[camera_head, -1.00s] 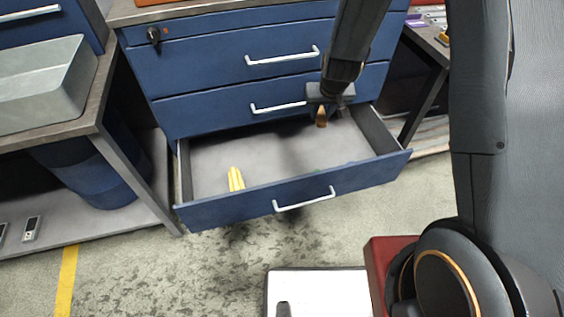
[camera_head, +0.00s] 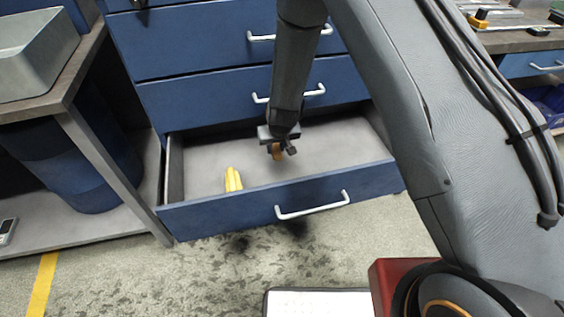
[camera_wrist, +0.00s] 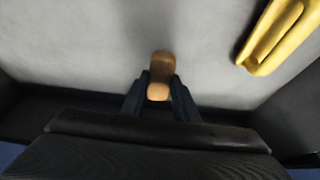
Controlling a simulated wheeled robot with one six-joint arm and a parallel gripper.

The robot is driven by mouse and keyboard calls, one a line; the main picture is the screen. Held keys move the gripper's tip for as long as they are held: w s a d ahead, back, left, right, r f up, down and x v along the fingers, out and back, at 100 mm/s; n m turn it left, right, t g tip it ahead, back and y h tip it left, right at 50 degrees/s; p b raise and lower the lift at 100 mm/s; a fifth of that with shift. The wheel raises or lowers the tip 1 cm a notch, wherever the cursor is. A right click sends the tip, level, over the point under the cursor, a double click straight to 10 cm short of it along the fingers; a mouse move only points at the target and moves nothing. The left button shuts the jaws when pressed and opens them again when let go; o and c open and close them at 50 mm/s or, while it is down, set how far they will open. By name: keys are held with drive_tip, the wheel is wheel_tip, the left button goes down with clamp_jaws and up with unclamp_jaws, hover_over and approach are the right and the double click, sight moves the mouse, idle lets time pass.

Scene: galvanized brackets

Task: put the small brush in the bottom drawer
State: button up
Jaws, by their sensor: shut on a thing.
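The bottom drawer (camera_head: 345,187) of the blue cabinet is pulled open, with a pale grey floor. My gripper (camera_head: 280,150) is inside the drawer's outline, pointing down, shut on the small brush (camera_head: 277,153). Only the brush's brown wooden part shows below the jaws; its other parts are hidden. In the wrist view the brush (camera_wrist: 160,75) sits between the two dark fingers (camera_wrist: 160,97) above the grey drawer floor. I cannot tell whether it touches the floor.
A yellow object (camera_head: 233,180) lies in the drawer, left of my gripper; it also shows in the wrist view (camera_wrist: 275,35). The closed drawers (camera_head: 200,105) stand above. A workbench (camera_head: 85,70) with a grey bin (camera_head: 35,60) is at left.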

drive_tip(key=shift+f+b, duration=0.4)
drive_tip(key=shift+f, duration=3.05)
drive_tip(key=shift+f, duration=0.1)
drive_tip(key=o, duration=1.1)
drive_tip(key=shift+c, duration=0.2)
drive_tip(key=shift+s+r, duration=0.1)
drive_tip(key=shift+r, duration=0.3)
drive_tip(key=p+v, duration=0.1)
drive_tip(key=v, duration=1)
drive_tip(key=shift+r, duration=0.25)
